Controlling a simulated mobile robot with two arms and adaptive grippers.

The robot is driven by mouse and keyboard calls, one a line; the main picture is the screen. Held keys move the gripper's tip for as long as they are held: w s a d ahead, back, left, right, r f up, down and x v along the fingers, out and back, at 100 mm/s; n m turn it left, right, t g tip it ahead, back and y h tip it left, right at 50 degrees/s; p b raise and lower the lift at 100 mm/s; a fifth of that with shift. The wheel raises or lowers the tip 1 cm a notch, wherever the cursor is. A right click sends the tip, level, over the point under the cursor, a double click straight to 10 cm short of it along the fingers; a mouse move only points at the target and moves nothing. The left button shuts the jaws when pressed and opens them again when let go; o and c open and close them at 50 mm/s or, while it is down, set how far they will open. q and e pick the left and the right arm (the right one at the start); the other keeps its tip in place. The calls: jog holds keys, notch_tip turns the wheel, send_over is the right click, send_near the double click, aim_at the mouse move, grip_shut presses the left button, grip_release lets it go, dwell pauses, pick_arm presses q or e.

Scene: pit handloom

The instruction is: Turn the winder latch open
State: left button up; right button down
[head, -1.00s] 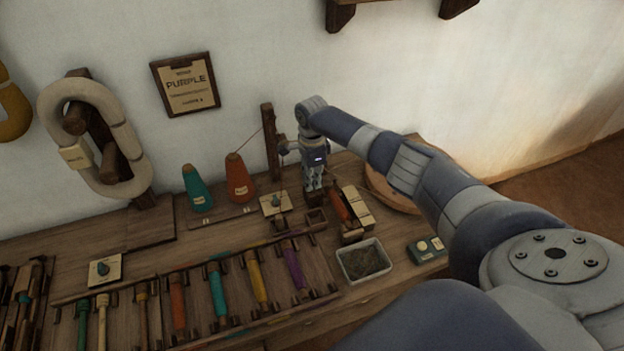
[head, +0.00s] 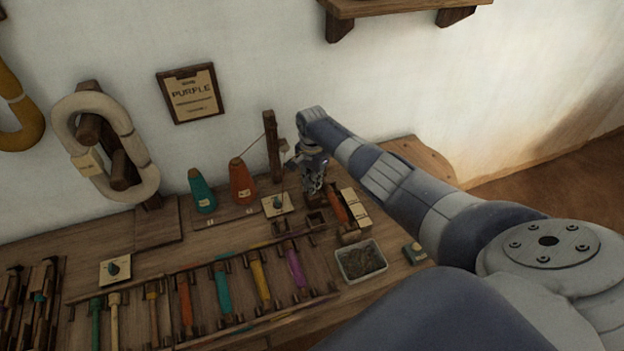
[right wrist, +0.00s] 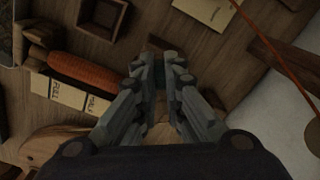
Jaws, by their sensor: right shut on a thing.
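The winder holds an orange spool (head: 338,207) beside cream cards (head: 355,206) on the bench. In the right wrist view the spool (right wrist: 82,75) and cards (right wrist: 98,106) lie left of my fingers. My right gripper (head: 314,190) points down just left of and behind the spool, close to the bench. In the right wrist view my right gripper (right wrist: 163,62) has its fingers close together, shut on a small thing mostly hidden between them. I cannot make out the latch itself. My left gripper is out of view.
A wooden post (head: 272,147) with a thread stands left of my gripper. Teal (head: 202,192) and orange (head: 242,182) cones, a knob plate (head: 278,204), a square wooden frame (right wrist: 103,14), a scrap bin (head: 361,262) and a bobbin rack (head: 205,320) crowd the bench.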

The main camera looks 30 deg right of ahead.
jog(key=n, duration=0.5)
jog(key=shift+n, duration=0.3)
jog(key=n, duration=0.6)
jog(key=shift+p, duration=0.3)
jog(key=c, duration=1.7)
grip_release()
jog(key=shift+r, duration=0.15)
notch_tip(320, 180, up, 12)
